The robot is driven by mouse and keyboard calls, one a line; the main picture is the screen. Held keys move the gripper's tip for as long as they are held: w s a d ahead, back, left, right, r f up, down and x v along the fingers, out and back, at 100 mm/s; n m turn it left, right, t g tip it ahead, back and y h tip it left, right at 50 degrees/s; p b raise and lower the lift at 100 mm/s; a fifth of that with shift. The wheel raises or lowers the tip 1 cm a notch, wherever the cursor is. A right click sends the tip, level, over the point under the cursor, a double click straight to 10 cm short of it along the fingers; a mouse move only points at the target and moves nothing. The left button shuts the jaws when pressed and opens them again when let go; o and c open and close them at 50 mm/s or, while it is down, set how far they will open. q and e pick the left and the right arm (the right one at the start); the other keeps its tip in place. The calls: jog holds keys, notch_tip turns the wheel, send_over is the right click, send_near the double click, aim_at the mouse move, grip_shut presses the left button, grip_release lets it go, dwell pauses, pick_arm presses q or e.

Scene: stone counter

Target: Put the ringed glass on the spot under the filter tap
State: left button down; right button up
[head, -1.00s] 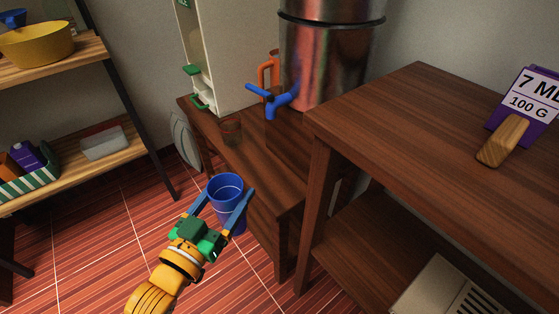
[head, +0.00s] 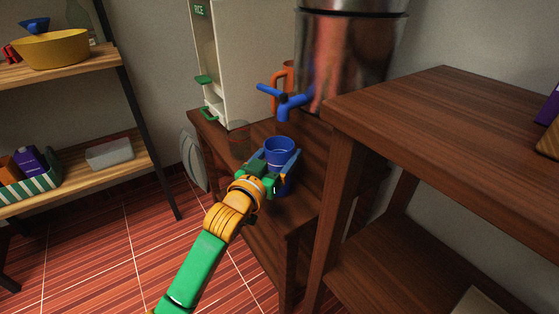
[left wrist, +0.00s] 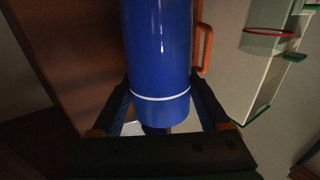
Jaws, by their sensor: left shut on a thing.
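My left gripper (head: 273,176) is shut on a blue glass (head: 279,150), which stands upright between the fingers in front of the tap. In the left wrist view the blue glass (left wrist: 158,60) shows a white ring around it. The blue tap (head: 287,103) sticks out from the metal filter tank (head: 345,50), behind and slightly above the glass. A clear glass (head: 238,138) stands on the low wooden table, left of the held glass; a clear glass with a red ring (left wrist: 270,38) shows in the left wrist view. I cannot make out the spot under the tap. My right gripper is not in view.
An orange-handled thing (head: 283,82) stands behind the tap. A white rice dispenser (head: 238,60) is at the back left of the low table (head: 305,190). A taller wooden table (head: 440,110) rises close on the right. A shelf (head: 70,180) stands at left.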

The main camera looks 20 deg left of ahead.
pick_arm(q)
grip_release()
jog(key=shift+f, duration=0.1)
jog(key=s+a+p, duration=0.1)
jog(key=s, duration=1.1)
jog(key=shift+a+p, duration=0.3)
jog(key=shift+a, duration=0.05)
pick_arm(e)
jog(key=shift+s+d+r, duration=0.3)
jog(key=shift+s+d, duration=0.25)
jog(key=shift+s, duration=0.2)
